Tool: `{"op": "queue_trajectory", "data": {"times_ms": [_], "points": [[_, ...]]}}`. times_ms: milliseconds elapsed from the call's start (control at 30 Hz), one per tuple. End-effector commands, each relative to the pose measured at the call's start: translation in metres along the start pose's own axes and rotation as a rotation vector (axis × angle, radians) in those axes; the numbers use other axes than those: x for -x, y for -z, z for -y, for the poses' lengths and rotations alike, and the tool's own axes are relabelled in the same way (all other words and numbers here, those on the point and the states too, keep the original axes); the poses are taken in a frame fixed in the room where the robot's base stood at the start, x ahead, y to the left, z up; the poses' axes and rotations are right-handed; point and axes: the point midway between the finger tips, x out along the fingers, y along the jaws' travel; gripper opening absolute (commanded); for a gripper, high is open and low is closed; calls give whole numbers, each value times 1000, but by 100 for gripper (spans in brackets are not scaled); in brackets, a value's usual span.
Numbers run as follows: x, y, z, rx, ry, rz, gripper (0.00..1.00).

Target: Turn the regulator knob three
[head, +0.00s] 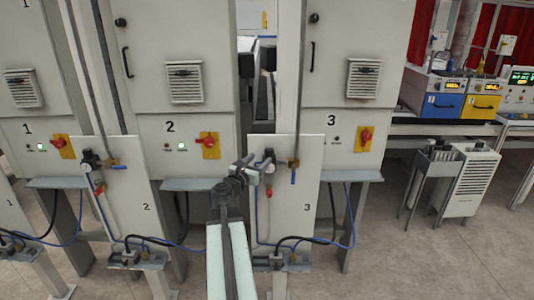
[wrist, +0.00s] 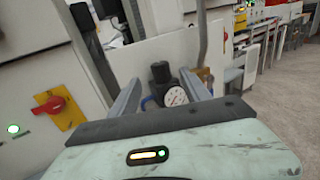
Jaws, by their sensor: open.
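The regulator on panel 3 shows in the head view, with its small dark knob (head: 268,153) at the panel's upper left. In the wrist view its black knob (wrist: 160,72) stands above a round white-faced gauge (wrist: 175,97). My gripper (head: 249,164) is just left of this regulator in the head view. In the wrist view my gripper (wrist: 160,80) is open, and the knob and gauge appear between its two fingers. I cannot tell whether a finger touches the knob. Part of the regulator is hidden behind my gripper in the head view.
Panel 3 (head: 310,180) carries a brass valve (head: 293,163) with a blue handle right of the regulator. A similar regulator (head: 90,160) sits on panel 2. Red switches on yellow plates (head: 208,143) are on the cabinets. Floor is clear at the lower right.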

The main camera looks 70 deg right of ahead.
Motion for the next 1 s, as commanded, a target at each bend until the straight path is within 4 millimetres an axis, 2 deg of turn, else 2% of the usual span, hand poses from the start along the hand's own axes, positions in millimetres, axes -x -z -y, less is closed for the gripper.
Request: {"op": "queue_trajectory", "data": {"times_ms": [400, 667, 700, 867, 900, 933, 1000], "points": [[-70, 0, -2, 3, -1, 1, 55], [-73, 0, -1, 3, -2, 1, 55], [-73, 0, -1, 3, -2, 1, 50], [-73, 0, -1, 4, -2, 1, 5], [-73, 0, -1, 4, -2, 1, 0], [-82, 0, -1, 4, 0, 1, 0], [-76, 0, 0, 4, -3, 1, 0]]}}
